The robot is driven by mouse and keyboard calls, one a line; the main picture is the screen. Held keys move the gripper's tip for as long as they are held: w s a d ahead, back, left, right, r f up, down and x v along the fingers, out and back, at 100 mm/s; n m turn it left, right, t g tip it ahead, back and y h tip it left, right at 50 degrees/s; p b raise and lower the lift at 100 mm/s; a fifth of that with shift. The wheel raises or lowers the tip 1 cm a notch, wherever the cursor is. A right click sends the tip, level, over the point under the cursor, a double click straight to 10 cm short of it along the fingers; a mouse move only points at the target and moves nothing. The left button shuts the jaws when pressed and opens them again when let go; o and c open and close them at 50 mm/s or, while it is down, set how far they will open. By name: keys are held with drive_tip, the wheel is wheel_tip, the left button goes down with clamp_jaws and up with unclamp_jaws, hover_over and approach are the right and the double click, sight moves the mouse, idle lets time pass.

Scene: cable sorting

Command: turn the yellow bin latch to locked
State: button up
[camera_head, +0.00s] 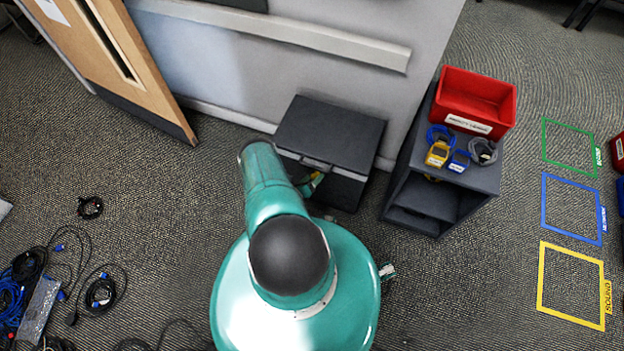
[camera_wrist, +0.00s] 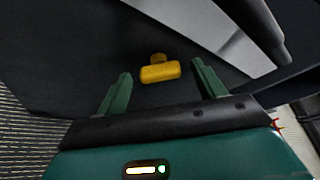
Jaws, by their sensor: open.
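The yellow latch (camera_wrist: 160,72) shows in the wrist view as a short bar with a small round hub behind it, on a dark face. The bar lies roughly crosswise in that view. My gripper (camera_wrist: 162,68) is open, one green finger on each side of the latch. There are gaps between the bar and both fingers, and nothing is held. In the head view, the dark cabinet (camera_head: 331,138) stands against the wall, and my arm reaches to its front. A small yellow and green patch shows there beside my arm; most of the gripper is hidden.
A dark shelf unit (camera_head: 440,200) stands right of the cabinet, carrying a red bin (camera_head: 475,100) and coiled cables (camera_head: 483,151). Green, blue and yellow (camera_head: 571,284) floor outlines lie at right. Loose cables (camera_head: 100,292) litter the left floor. A wooden door (camera_head: 125,65) is at upper left.

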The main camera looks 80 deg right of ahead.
drive_tip(key=shift+c, duration=0.2)
drive_tip(key=c, duration=1)
drive_tip(key=shift+o, duration=0.2)
drive_tip(key=shift+o, duration=0.2)
drive_tip(key=shift+s+r+m+t, duration=0.1)
drive_tip(key=shift+m+t, duration=0.7)
drive_tip(key=shift+m, duration=0.3)
drive_tip(key=shift+c, duration=0.2)
drive_tip(key=shift+o, duration=0.2)
drive_tip(key=m+t, duration=0.1)
drive_tip(key=m, duration=0.1)
drive_tip(key=m+t, duration=0.1)
drive_tip(key=shift+s+m, duration=0.3)
drive_tip(key=shift+m, duration=0.1)
drive_tip(key=shift+t, duration=0.3)
drive_tip(key=shift+c, duration=0.2)
